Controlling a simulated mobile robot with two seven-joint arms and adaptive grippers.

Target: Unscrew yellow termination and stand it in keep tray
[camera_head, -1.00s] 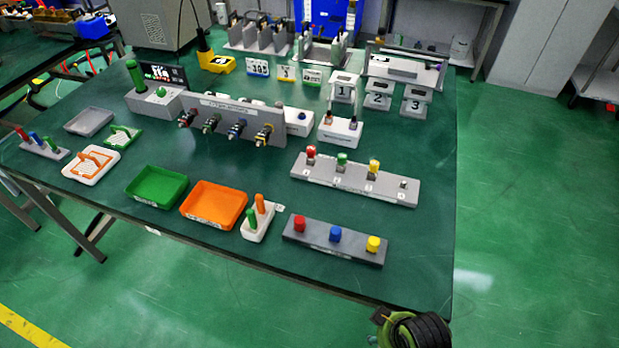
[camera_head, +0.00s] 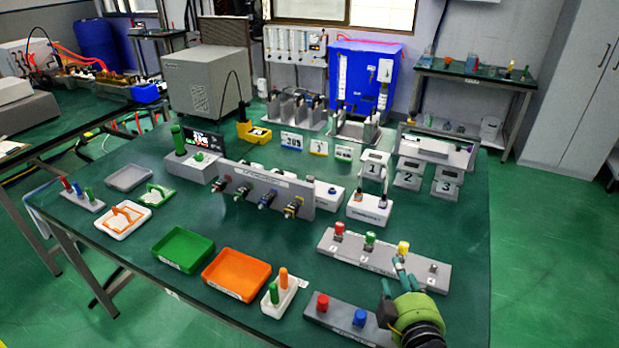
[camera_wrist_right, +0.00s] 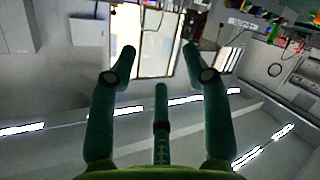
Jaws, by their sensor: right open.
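A yellow cap (camera_head: 403,247) stands at the right of a row with a red cap (camera_head: 339,228) and a green cap (camera_head: 370,238) on the light grey rail (camera_head: 385,262). A bare silver fitting (camera_head: 433,268) is at that rail's right end. My right gripper (camera_head: 393,275) is in front of the rail, just below the yellow cap in the picture; I cannot tell whether it touches anything there. In the right wrist view its three fingers (camera_wrist_right: 160,62) are spread and empty. I cannot tell which container is the keep tray. My left gripper is not in view.
A dark rail (camera_head: 340,318) with a red cap (camera_head: 322,302) and a blue cap (camera_head: 360,317) lies in front, its right end hidden by my right gripper. Green (camera_head: 183,265) and orange (camera_head: 222,290) trays lie to the left, a grey tray (camera_head: 130,188) farther back. A panel with connectors (camera_head: 265,187) stands mid-table.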

